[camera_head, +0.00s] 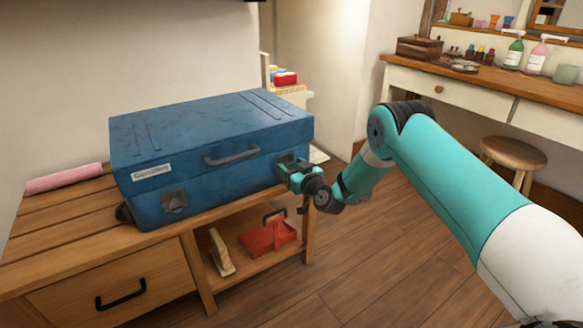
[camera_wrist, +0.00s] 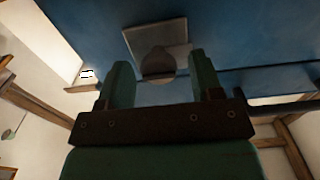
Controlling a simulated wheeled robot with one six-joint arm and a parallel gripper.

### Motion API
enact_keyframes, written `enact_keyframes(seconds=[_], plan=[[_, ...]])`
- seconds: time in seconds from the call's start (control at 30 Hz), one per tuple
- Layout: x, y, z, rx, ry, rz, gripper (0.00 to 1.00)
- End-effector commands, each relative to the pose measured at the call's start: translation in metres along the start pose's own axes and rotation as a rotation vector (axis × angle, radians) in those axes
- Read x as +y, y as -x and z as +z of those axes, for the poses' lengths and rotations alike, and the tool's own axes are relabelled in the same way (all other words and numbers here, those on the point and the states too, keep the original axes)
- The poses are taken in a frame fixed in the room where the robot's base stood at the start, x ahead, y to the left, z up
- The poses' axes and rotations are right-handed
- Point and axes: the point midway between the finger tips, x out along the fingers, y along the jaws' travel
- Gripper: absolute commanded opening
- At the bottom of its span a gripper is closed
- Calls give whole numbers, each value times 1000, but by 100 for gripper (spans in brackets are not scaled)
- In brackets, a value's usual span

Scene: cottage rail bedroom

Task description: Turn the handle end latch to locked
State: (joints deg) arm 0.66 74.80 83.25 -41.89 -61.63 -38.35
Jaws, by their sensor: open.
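A blue suitcase (camera_head: 215,120) lies flat on a wooden bench. A dark handle (camera_head: 232,155) is on its front face. One metal latch (camera_head: 174,201) shows at the left of that face. My gripper (camera_head: 287,166) is at the right end of the face and covers the latch area there in the head view. In the wrist view, a grey latch knob (camera_wrist: 158,64) on a pale plate (camera_wrist: 157,36) lies between the two green fingers of my gripper (camera_wrist: 160,70). The fingers are apart, with gaps beside the knob. Whether the latch is locked cannot be told.
The wooden bench (camera_head: 60,232) has a drawer and an open shelf holding a red toolbox-like item (camera_head: 268,238). A pink roll (camera_head: 64,179) lies at its left back. A stool (camera_head: 513,153) and a dressing table (camera_head: 470,90) stand at the right. The floor between is clear.

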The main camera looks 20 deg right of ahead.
Motion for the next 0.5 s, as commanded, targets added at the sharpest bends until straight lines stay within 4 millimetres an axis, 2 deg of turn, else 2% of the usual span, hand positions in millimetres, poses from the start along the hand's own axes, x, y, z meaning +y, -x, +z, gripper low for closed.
enact_keyframes(seconds=[0.37,0.5], plan=[[0,-5,0,-1,-2,2,60],[0,-5,0,-1,-2,2,30]])
